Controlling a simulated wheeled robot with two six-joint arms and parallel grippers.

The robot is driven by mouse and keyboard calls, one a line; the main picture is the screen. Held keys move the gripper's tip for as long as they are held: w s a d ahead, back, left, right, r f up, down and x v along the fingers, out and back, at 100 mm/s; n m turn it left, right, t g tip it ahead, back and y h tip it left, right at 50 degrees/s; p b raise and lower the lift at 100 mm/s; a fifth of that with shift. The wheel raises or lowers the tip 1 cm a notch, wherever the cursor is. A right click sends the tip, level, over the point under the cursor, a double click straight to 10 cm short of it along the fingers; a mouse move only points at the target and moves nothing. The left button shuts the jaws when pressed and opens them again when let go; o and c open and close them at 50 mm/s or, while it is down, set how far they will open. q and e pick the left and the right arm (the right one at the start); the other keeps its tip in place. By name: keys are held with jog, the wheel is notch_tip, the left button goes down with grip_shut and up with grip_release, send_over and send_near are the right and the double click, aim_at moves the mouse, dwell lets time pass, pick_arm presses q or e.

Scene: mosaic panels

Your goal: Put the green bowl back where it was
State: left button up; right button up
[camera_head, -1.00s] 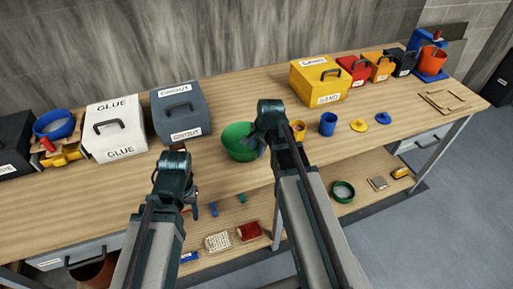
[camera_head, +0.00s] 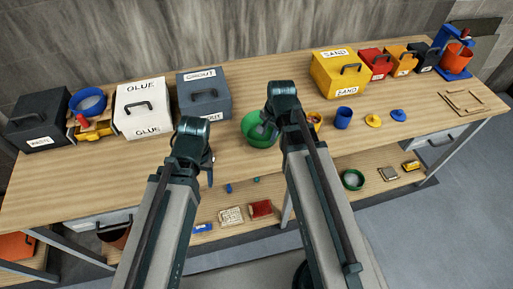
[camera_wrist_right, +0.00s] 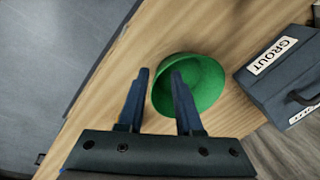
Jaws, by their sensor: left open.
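The green bowl (camera_head: 250,125) stands upright on the workbench, in front of the GROUT box, and looks empty. In the right wrist view it (camera_wrist_right: 213,88) lies just beyond my fingers. My right gripper (camera_head: 264,128) is at the bowl. In its wrist view the jaws (camera_wrist_right: 159,85) are apart, with one finger overlapping the bowl's inside and the other outside its near rim. I cannot tell if either touches. My left gripper (camera_head: 209,166) is open and empty, near the front edge, left of the bowl.
The grey GROUT box (camera_head: 204,95) and white GLUE box (camera_head: 144,107) stand behind and left. A yellow SAND box (camera_head: 340,73), a blue cup (camera_head: 343,118) and lids are to the right. A lower shelf (camera_head: 330,200) holds small items, including a green-rimmed round container (camera_head: 352,180).

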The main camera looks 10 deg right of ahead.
jog(key=s+a+n+g+h, duration=0.2)
jog(key=s+a+n, duration=1)
jog(key=n, duration=0.2)
jog(key=shift+a, duration=0.25)
jog(key=shift+s+f, duration=0.1)
jog(key=shift+f, duration=0.05)
pick_arm(q)
notch_tip(320, 180, down, 6)
jog(key=b, duration=0.6)
pick_arm(e)
notch_tip(320, 180, down, 6)
jog(key=shift+r, duration=0.1)
pick_arm(q)
jog(key=shift+c, duration=0.6)
pick_arm(e)
jog(key=shift+d, duration=0.1)
